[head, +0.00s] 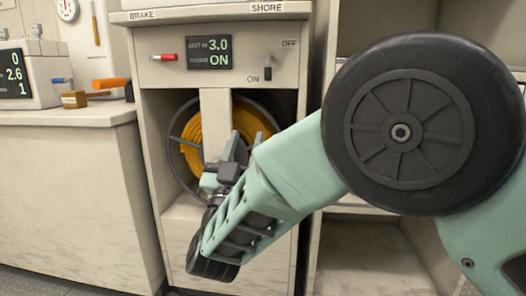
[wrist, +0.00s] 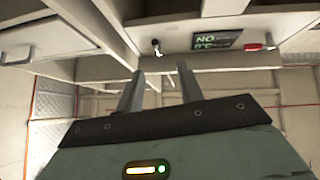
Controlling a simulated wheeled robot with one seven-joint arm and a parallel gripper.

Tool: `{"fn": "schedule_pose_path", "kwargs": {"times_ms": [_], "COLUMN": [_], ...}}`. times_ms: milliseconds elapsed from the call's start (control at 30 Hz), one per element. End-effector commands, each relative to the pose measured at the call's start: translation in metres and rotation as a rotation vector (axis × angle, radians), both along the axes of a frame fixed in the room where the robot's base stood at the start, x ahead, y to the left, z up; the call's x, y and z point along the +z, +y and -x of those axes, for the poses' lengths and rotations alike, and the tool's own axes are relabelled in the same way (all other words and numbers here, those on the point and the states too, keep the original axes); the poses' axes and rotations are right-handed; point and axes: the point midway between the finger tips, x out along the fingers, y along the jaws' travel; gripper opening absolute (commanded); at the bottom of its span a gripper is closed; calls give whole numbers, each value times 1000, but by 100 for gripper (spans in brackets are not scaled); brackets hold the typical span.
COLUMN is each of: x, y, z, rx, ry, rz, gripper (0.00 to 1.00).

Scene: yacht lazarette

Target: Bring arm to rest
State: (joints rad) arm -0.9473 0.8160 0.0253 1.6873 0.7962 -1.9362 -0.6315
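My gripper (head: 241,145) is at the end of my pale green arm (head: 265,190), in front of the cabinet with the yellow cable reel (head: 190,135). Its fingers point up, below the control panel. In the wrist view my gripper (wrist: 160,82) shows two grey fingers standing apart with nothing between them. The arm is bent, with its large dark round joint (head: 400,133) at the right of the head view. The joint and arm hide part of the cabinet and the shelves behind.
A counter (head: 70,117) at left holds an orange-handled tool (head: 110,83) and a small brown block (head: 74,99). Open shelving stands at right.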

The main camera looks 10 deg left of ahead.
Motion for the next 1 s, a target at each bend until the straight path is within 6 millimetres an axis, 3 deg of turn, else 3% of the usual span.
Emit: {"fn": "schedule_pose_path", "kwargs": {"times_ms": [100, 233, 333, 433, 567, 667, 767, 1000], "x": [17, 20, 16, 7, -9, -22, -36, -60], "y": [0, 5, 8, 7, -4, -23, -51, -142], "z": [-22, -36, -33, -17, 20, 58, 103, 207], "rx": [126, 318, 457, 576, 698, 760, 783, 695], "ry": [145, 378, 565, 759, 1020, 1228, 1443, 1905], "rz": [11, 36, 63, 98, 158, 215, 279, 428], "gripper": [37, 37, 37, 37, 37, 37, 37, 37]}}
